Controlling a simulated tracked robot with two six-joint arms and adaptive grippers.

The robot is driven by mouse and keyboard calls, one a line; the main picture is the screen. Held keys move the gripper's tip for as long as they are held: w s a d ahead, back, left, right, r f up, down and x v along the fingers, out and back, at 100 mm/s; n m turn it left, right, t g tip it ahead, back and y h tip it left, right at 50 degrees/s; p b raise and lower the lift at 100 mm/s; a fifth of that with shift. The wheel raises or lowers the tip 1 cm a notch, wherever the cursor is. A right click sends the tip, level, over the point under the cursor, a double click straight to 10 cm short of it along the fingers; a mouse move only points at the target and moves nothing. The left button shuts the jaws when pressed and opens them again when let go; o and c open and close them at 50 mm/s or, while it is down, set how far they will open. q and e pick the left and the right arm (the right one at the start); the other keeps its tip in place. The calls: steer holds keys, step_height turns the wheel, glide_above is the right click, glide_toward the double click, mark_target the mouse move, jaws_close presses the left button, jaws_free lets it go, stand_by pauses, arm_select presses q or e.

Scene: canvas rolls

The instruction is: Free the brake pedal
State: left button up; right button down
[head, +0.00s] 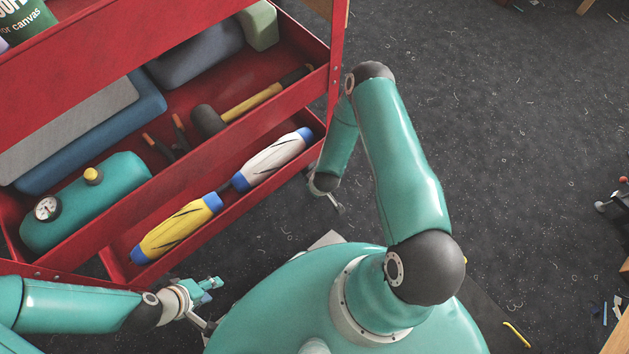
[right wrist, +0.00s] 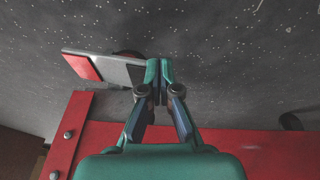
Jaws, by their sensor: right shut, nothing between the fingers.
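The brake pedal, a grey plate (right wrist: 118,70) with a red pad (right wrist: 82,66) at its left end, shows in the right wrist view beyond the red cart edge (right wrist: 250,145). A dark round part, perhaps the wheel, is partly hidden behind it. My right gripper (right wrist: 152,72) is shut and empty, its fingertips at the plate's right end; I cannot tell whether they touch it. In the head view my right arm reaches down beside the cart's right corner, where the gripper is hard to make out. My left gripper (head: 210,287) is below the cart's front left; its opening is unclear.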

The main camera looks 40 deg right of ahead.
steer(key=shift+a+f+h+b, duration=0.3)
steer(key=shift+f+b, duration=0.1)
steer(key=shift+f, duration=0.25)
steer(key=shift+a+f+h+b, duration=0.2)
steer(key=shift+a+f+b, duration=0.15)
steer(key=shift+f, duration=0.3)
steer(key=v, duration=1.2)
